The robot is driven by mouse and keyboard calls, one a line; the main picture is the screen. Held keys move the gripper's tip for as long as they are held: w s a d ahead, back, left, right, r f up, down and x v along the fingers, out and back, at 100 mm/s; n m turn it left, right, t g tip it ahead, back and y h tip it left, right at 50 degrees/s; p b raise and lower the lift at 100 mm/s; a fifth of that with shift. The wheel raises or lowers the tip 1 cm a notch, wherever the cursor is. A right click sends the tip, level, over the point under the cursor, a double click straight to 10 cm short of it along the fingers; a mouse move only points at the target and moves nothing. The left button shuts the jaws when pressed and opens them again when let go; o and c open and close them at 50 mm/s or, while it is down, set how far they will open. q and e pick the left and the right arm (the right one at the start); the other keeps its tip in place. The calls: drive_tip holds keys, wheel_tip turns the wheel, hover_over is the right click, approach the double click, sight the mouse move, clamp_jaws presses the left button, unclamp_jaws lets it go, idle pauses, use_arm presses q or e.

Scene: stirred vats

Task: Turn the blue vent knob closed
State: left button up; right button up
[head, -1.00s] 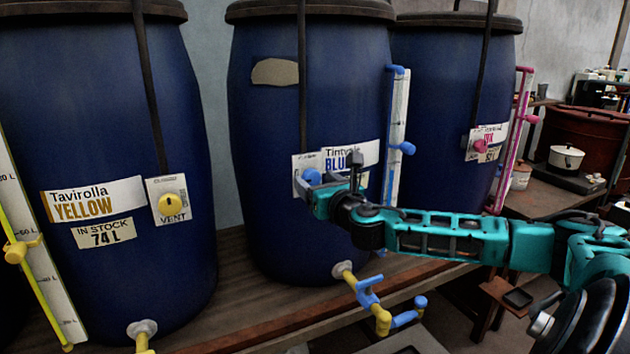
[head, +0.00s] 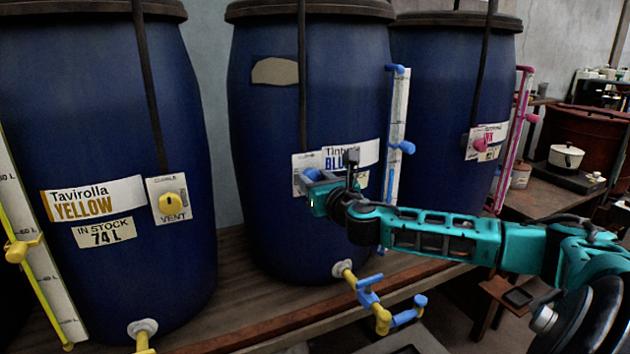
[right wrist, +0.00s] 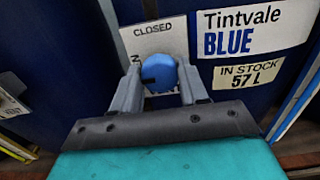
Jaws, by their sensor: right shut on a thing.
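The blue vent knob (right wrist: 160,73) sits on a white plate (right wrist: 155,40) marked CLOSED on the middle vat (head: 270,120). In the right wrist view the knob has a dark mark toward its left side. My right gripper (right wrist: 160,88) is shut on the knob, one grey finger at each side. In the head view my right gripper (head: 313,183) covers most of the knob (head: 312,174). The rest of the plate's lettering is largely hidden. My left gripper is not in view.
Below the middle vat a yellow tap with a blue handle (head: 370,290) juts out. A blue-framed level gauge (head: 398,130) stands just right of the gripper.

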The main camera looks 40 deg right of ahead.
drive_tip(key=shift+c, duration=0.7)
drive_tip(key=shift+m, duration=0.3)
drive_tip(key=m, duration=0.2)
drive_tip(key=shift+m, duration=0.3)
drive_tip(key=m+p, duration=0.1)
drive_tip(key=m, duration=0.4)
drive_tip(key=shift+d+m, duration=0.1)
drive_tip(key=shift+m, duration=0.2)
drive_tip(key=m, duration=0.8)
drive_tip(key=shift+m, duration=0.7)
